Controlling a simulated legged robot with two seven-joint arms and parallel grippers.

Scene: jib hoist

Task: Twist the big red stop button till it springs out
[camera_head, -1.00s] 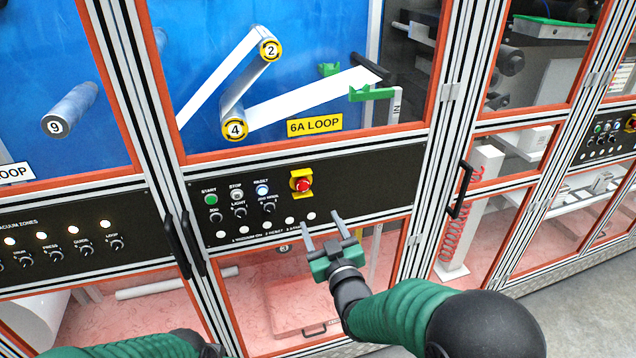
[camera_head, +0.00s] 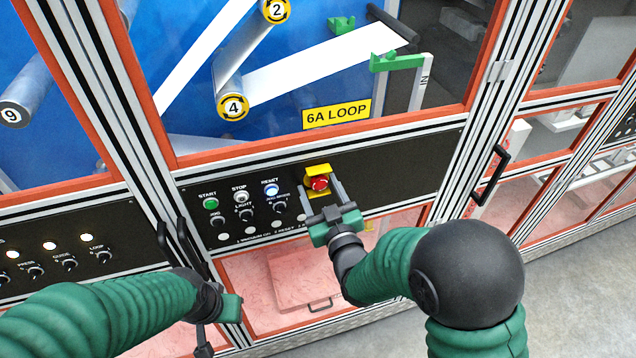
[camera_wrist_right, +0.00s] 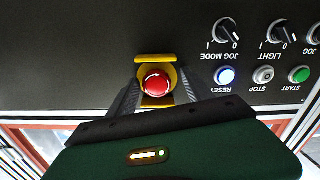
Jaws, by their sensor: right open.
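The red stop button (camera_head: 319,184) sits in a yellow guard (camera_head: 317,171) on the black control panel. In the right wrist view the red button (camera_wrist_right: 155,85) shows between the two fingers, inside its yellow surround. My right gripper (camera_head: 321,188) is open, its fingers reaching toward the panel on either side of the button. I cannot tell whether the fingers touch it.
Left of the button are a green start button (camera_head: 211,204), a stop button (camera_head: 241,197), a lit reset button (camera_head: 271,190) and several knobs. Black door handles (camera_head: 490,175) stick out on both sides of this panel. Glass doors are above and below.

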